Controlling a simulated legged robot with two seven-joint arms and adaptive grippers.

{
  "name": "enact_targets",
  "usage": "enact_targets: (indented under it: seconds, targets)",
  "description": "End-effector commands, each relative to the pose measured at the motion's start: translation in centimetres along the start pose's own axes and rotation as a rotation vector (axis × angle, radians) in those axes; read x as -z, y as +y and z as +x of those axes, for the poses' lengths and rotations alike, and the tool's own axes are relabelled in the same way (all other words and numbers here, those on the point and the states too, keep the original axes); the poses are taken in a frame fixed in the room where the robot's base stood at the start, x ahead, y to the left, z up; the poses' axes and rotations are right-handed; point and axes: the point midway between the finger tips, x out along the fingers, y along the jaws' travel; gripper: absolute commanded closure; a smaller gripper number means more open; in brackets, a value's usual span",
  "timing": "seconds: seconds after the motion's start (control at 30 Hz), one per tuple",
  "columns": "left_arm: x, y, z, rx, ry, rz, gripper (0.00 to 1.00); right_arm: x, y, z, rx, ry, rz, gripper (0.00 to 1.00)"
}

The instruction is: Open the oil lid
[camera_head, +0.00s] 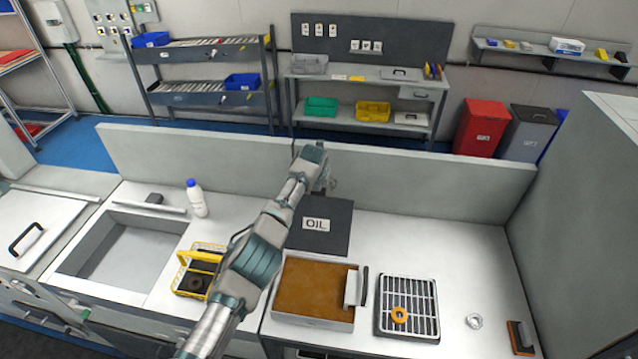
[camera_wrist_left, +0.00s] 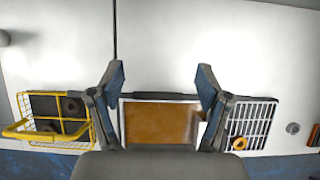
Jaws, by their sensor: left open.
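The oil vat (camera_head: 280,312) is open at the middle of the counter, with brown oil (camera_head: 318,287) showing in it. The dark square lid (camera_head: 335,238) with an "OIL" label is at the vat's back edge and looks raised upright. In the left wrist view the oil (camera_wrist_left: 160,122) lies between and beyond the fingers, and a thin dark strip runs along the vat's far edge. My left gripper (camera_head: 328,182) is near the lid's top in the head view; contact is unclear. Its fingers (camera_wrist_left: 160,78) are apart, with nothing between them. My right gripper is not in view.
A yellow basket (camera_head: 184,281) stands left of the vat, and a white bottle (camera_head: 196,200) behind it. A grille (camera_head: 408,290) with an orange ring (camera_head: 400,315) is on the right. A low wall (camera_head: 430,190) closes the counter's back. The counter's right side is mostly clear.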

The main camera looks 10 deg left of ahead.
Motion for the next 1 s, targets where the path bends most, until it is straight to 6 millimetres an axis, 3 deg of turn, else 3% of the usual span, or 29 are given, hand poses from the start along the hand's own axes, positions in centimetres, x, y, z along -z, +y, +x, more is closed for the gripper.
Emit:
enact_targets:
  seconds: [0.37,0.7,1.0]
  targets:
    - [0.0,0.2,-2.8,-0.001,0.001,0.002,0.23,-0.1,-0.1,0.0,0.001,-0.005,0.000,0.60]
    - [-0.4,0.0,-9.8,0.000,0.003,0.001,0.23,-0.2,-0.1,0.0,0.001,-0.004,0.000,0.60]
    - [-0.5,0.0,-11.1,0.000,0.006,0.000,0.23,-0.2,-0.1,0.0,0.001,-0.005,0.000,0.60]
